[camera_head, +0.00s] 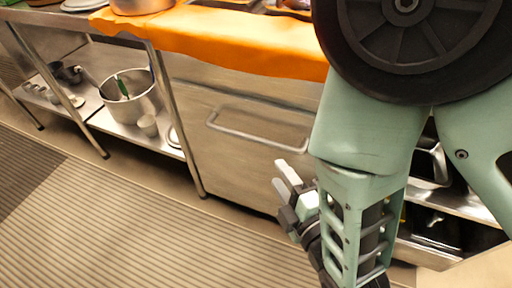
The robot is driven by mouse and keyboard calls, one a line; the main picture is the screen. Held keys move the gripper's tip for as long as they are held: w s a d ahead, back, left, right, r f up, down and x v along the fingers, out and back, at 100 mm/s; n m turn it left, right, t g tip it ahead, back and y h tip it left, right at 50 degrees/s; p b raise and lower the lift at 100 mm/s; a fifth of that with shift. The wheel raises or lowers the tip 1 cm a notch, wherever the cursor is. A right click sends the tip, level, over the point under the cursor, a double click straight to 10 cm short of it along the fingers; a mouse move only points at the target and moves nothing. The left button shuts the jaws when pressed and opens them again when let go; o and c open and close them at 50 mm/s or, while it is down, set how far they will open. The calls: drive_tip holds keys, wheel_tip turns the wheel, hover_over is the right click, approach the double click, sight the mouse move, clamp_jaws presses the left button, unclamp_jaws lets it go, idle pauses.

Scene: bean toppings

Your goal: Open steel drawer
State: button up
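The steel drawer (225,158) is the front panel of a metal counter unit in the middle of the camera_head view. It looks shut. Its long bar handle (255,136) runs across the upper part of the panel, tilted in the picture. My gripper (284,178) is in front of the panel, below the right end of the handle, and does not appear to touch it. Its pale fingers point up and left. The gap between them is too small to tell. My arm hides the right side of the unit.
An orange cloth (220,37) hangs over the counter edge above the drawer. To the left, a low steel shelf (133,128) carries a large pot (130,98) and small dishes. Table legs stand left of the drawer. The striped floor mat (130,225) in front is clear.

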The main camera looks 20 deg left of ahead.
sight(257, 142)
drive_tip(key=b+x, duration=0.1)
drive_tip(key=b, duration=0.2)
drive_tip(key=b+x, duration=0.2)
drive_tip(key=b, duration=0.1)
drive_tip(key=b+x, duration=0.2)
drive_tip(key=b, duration=0.2)
drive_tip(key=shift+d+f, duration=0.1)
drive_tip(key=shift+f, duration=0.15)
drive_tip(key=shift+b, duration=0.6)
drive_tip(key=x, duration=0.3)
drive_tip(key=b+x, duration=0.1)
drive_tip(key=x, duration=0.4)
drive_tip(key=shift+w+a+r, duration=0.25)
drive_tip(key=shift+w+a, duration=0.05)
drive_tip(key=shift+c, duration=0.4)
clamp_jaws()
